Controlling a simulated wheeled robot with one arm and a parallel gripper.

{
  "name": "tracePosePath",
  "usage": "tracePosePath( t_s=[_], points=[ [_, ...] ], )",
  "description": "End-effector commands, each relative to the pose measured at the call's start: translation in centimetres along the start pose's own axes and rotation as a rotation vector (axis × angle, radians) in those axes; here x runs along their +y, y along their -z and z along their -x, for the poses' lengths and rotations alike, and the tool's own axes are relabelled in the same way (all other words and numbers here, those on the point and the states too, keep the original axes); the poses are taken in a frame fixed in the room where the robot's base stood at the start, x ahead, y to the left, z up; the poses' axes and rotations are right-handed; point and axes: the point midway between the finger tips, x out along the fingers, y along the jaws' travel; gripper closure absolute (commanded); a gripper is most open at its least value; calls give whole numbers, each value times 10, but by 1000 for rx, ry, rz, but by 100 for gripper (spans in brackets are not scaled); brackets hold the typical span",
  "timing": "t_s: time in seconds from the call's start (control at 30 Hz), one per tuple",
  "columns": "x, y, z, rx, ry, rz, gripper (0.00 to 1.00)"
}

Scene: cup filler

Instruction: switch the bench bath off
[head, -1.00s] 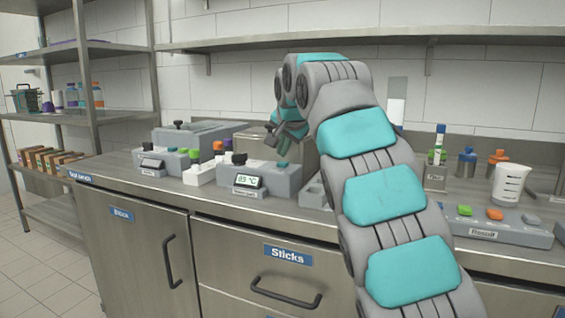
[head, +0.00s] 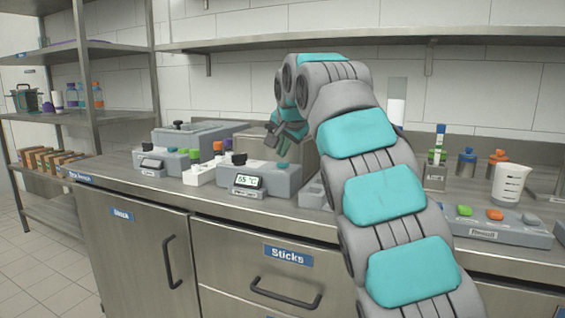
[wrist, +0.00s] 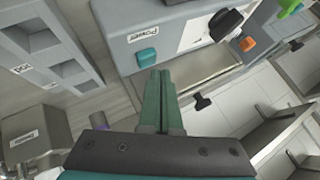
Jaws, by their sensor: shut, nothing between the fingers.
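The bench bath, taken to be the grey unit (head: 265,181) on the bench, has a small display (head: 248,181) that seems to read 55 °C. Its teal button (head: 283,166) sits on top at the right. In the wrist view, the button (wrist: 147,57) lies beside a "Power" label on the grey housing (wrist: 165,28). My gripper (head: 271,141) is above the unit in the head view. In the wrist view, my gripper (wrist: 162,74) is shut and empty, with its fingertips just below the button in the picture and apparently apart from it.
A white rack (head: 200,175) with coloured caps and another grey unit (head: 165,162) stand to the left. A grey block with slots (wrist: 45,45) is near the fingers in the wrist view. A beaker (head: 509,184) and a button panel (head: 495,228) are at the right.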

Motion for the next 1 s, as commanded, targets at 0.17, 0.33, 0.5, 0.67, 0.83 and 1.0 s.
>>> tracePosePath(
  t_s=[0.17,0.33,0.5,0.67,0.83,1.0],
  points=[
    [0,0,0,0,0,0,100],
    [0,0,0,0,0,0,100],
    [2,-2,-2,-1,-1,0,100],
    [5,-5,-7,-2,-2,-1,100],
    [5,-5,-7,-1,-1,0,100],
    [5,-4,-6,0,0,0,100]
  ],
)
